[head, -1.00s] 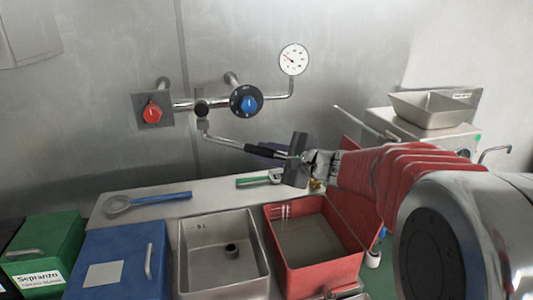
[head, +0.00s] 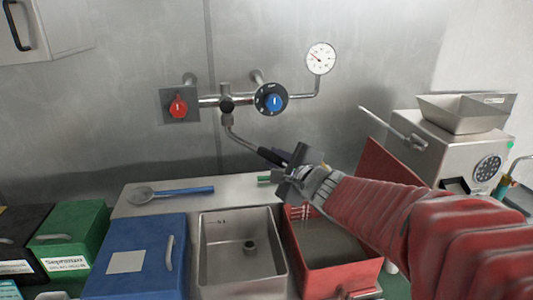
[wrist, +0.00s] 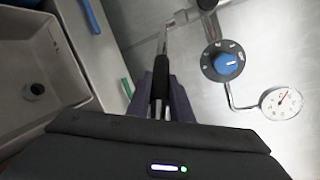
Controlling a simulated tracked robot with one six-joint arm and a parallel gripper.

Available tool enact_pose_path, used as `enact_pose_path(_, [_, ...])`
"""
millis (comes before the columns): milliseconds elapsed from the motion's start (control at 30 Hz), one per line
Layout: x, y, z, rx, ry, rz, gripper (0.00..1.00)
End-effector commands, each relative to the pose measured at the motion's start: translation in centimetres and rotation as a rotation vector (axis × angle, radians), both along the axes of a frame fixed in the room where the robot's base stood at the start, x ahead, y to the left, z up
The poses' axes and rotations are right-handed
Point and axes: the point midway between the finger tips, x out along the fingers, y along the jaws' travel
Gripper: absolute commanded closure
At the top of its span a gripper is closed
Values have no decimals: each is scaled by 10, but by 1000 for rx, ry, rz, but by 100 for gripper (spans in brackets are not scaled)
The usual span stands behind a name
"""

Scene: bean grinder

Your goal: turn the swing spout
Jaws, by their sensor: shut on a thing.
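The swing spout (head: 242,141) is a chrome tube with a black sleeve, hanging from the wall pipe and pointing down and right. It also shows in the wrist view (wrist: 163,45). My gripper (head: 285,160) is shut on the spout near its black sleeve; in the wrist view the sleeve (wrist: 160,80) runs between the dark fingers. The spout's far tip is hidden by my gripper. The spout's outer end is near the gap between the steel sink basin (head: 215,250) and the red basin (head: 335,278).
A red knob (head: 178,106), blue-centred dial (head: 272,101) and gauge (head: 320,58) sit on the wall pipe. Blue (head: 135,262) and green (head: 75,232) bins stand left. A blue-handled spoon (head: 185,191) lies on the ledge. A steel machine (head: 465,150) stands right.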

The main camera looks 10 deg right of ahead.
Motion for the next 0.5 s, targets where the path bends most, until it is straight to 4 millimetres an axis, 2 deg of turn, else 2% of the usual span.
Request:
enact_pose_path(33, [0, 3, 4, 2, -9, 4, 100])
enact_pose_path(333, [-1, 2, 3, 0, -7, 1, 100])
enact_pose_path(367, [-1, 2, 3, 0, -7, 1, 78])
enact_pose_path(500, [-1, 2, 2, 0, -3, -1, 69])
